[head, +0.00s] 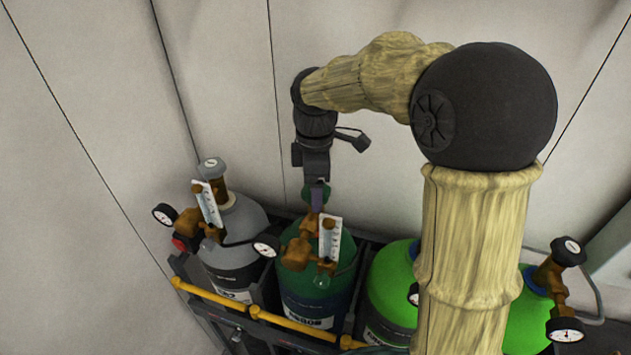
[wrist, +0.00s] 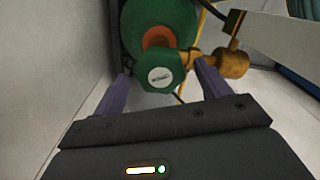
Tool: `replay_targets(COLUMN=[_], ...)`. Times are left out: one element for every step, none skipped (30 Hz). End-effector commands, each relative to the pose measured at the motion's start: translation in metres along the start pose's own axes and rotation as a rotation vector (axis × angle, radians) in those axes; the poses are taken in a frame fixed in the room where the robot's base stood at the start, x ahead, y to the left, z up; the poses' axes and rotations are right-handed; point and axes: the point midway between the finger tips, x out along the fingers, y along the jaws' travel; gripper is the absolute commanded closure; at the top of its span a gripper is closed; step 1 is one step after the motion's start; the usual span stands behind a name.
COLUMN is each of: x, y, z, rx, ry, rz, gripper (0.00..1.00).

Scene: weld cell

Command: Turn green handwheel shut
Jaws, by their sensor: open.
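The green handwheel (head: 317,192) sits on top of the dark green cylinder's (head: 300,286) valve, partly hidden by my gripper in the head view. My gripper (head: 317,204) points down at it from above. In the wrist view the handwheel (wrist: 165,77) shows as a green knob with a pale round label in its middle. The two purple fingers of my gripper (wrist: 162,72) are open, one on each side of the handwheel, with visible gaps. I see no contact. The brass valve body (wrist: 231,62) extends to the right of the handwheel.
A grey cylinder (head: 232,235) with its own handwheel and gauges stands left. A bright green cylinder (head: 388,290) stands right, partly behind my arm. A white flowmeter (head: 330,239) rises close beside my gripper. A yellow rail (head: 230,302) runs in front; a pale wall stands behind.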

Motion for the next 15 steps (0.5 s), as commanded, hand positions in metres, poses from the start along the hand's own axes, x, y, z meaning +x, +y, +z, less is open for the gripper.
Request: replay_targets(x=[0.0021,0.0029,0.0034,0.0035,0.0035,0.0034,0.0034,0.0033,0.0032,0.0032,0.0032,0.0031,0.0030,0.0030,0.0030], y=[-0.0004,-0.0005,-0.0004,-0.0004,-0.0003,-0.0003,-0.0003,-0.0003,-0.0002,-0.0002,-0.0002,-0.0002,-0.0002,-0.0002,-0.0002], z=[0.0001,0.0002,0.0002,0.0002,0.0002,0.0002,0.0002,0.0002,0.0002,0.0002,0.0002,0.0002,0.0002,0.0002,0.0002], rx=[0.000,0.000,0.000,0.000,0.000,0.000,0.000,0.000,0.000,0.000,0.000,0.000,0.000,0.000,0.000], ry=[-0.001,-0.001,-0.001,-0.001,-0.001,-0.001,0.000,0.000,0.000,0.000,0.000,0.000,0.000,0.000,0.000], rz=[-0.002,-0.002,-0.001,-0.001,-0.001,-0.001,-0.001,-0.001,-0.001,-0.001,-0.001,-0.001,-0.001,-0.001,-0.001], gripper=[0.24,0.24,0.24,0.24,0.24,0.24,0.24,0.24,0.26,0.32,0.38,0.46,0.52,0.58,0.66])
